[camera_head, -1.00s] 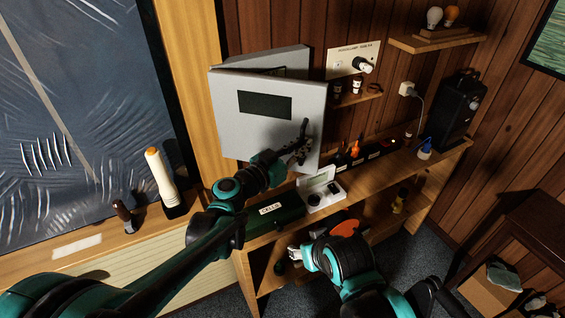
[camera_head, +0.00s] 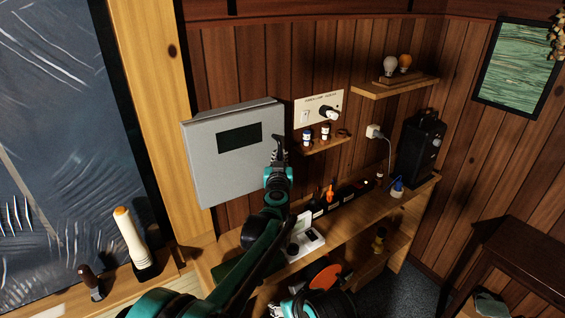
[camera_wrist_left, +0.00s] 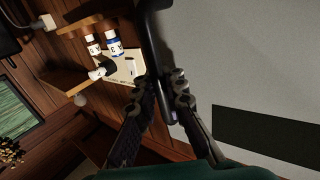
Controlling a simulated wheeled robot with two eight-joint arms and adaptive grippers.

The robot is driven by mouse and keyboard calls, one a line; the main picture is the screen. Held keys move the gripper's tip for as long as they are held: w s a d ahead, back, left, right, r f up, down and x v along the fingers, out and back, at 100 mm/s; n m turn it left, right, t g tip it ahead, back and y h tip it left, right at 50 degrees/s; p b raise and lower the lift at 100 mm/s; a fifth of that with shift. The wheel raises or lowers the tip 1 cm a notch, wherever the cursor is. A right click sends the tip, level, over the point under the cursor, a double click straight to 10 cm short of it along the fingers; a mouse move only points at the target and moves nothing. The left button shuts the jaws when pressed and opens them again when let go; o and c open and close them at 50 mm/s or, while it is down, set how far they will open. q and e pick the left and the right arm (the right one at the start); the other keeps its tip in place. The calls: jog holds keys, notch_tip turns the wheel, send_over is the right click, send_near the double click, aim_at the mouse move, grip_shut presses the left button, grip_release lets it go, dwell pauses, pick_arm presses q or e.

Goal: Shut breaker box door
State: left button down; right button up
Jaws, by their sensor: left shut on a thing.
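The grey breaker box door (camera_head: 218,172) with its dark panel lies over the front of the box on the wood wall, and it appears flush or nearly so. My left gripper (camera_head: 279,150) is at the door's right edge. In the left wrist view the left gripper's fingers (camera_wrist_left: 158,84) are closed around a dark upright handle (camera_wrist_left: 157,38) beside the grey door (camera_wrist_left: 240,75). The box interior is hidden. My right gripper (camera_head: 278,308) is low at the bottom edge, mostly cut off, and its opening is unclear.
A small shelf with bottles (camera_head: 325,133) and a switch panel (camera_head: 319,106) are right of the box. Below runs a workbench (camera_head: 355,212) with a white case (camera_head: 304,240).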

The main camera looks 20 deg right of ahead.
pick_arm(q)
jog(key=shift+w, duration=0.5)
jog(key=c, duration=1.7)
grip_release()
jog(key=shift+a, duration=0.15)
jog(key=shift+c, duration=0.2)
jog(key=v, duration=1.2)
